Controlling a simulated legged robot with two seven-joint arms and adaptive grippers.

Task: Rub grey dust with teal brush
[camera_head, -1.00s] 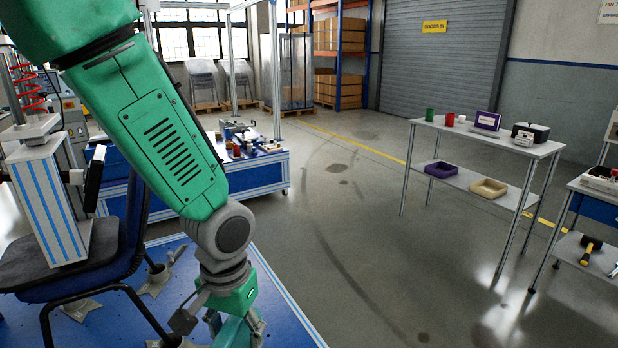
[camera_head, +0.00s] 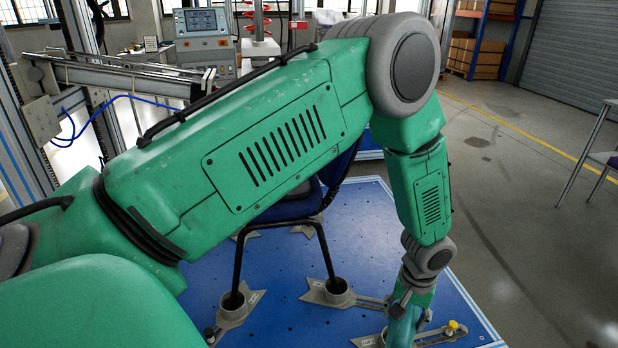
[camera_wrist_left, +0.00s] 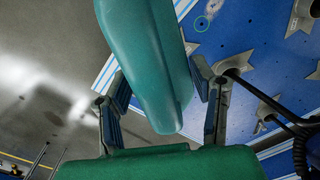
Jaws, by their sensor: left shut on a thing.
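My left gripper (camera_head: 408,300) shows at the lower right of the head view, low over the blue platform's edge. In the left wrist view my left gripper (camera_wrist_left: 162,105) is shut on the teal brush (camera_wrist_left: 150,60), whose smooth body fills the upper middle between the fingers. The brush (camera_head: 404,328) also shows partly in the head view, cut off by the bottom edge. A pale grey smear (camera_wrist_left: 215,9), possibly the grey dust, lies on the blue surface at the top of the wrist view. Its contact with the brush cannot be seen. My right gripper is not in view.
The blue platform (camera_head: 290,295) bears a dark-framed chair (camera_head: 236,262) standing in grey metal foot clamps (camera_head: 338,292). A yellow-knobbed clamp (camera_head: 452,328) is close to my left gripper. A control panel (camera_head: 203,28) stands behind. Open floor (camera_head: 530,210) is at the right.

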